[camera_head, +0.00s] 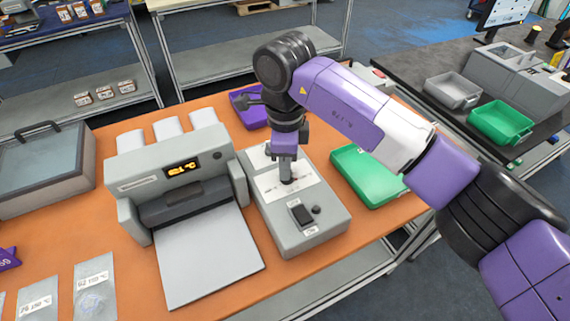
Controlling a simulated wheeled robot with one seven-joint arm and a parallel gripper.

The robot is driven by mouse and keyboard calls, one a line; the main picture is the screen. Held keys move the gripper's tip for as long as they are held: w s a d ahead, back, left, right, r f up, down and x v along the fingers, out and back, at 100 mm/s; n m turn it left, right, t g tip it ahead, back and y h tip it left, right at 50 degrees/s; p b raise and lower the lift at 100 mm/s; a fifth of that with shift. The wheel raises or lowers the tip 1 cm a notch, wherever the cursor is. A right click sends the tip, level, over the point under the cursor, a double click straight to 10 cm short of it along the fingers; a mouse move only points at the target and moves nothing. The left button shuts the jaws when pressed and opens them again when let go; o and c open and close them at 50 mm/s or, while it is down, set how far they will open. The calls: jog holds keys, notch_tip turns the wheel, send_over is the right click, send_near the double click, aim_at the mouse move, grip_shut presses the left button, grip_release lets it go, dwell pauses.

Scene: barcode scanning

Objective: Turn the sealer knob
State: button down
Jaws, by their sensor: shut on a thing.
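A long grey control box (277,233) lies on the orange table, with a white label panel on its top. My gripper (287,178) points down over this panel, shut on a small dark knob (288,182) that its fingers mostly hide. The knob's turn angle cannot be read. A black rocker switch (301,213) and a small black button (317,210) sit at the box's front end.
A green tray (372,198) lies to the right of the box, partly under my arm. A purple tray (248,112) is behind. A grey lidded case (50,165) and labelled pouches (94,287) are at left. A dark bench (440,70) holds more trays.

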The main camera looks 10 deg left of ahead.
jog(key=m+p, duration=0.1)
jog(key=m, duration=0.6)
jog(key=shift+w, duration=0.2)
jog(key=m+p, duration=0.1)
jog(key=m, duration=0.5)
jog(key=shift+d+r+m, duration=0.1)
jog(key=shift+d+m, duration=0.05)
jog(key=shift+m, duration=0.15)
jog(key=m+p, duration=0.1)
jog(key=m, duration=0.5)
jog(key=shift+w+p, duration=0.1)
jog(key=shift+p, duration=0.3)
jog(key=m+p, duration=0.2)
jog(key=m, duration=0.4)
jog(key=shift+d+m, duration=0.15)
jog(key=shift+m, duration=0.15)
jog(key=c, duration=1.5)
grip_release()
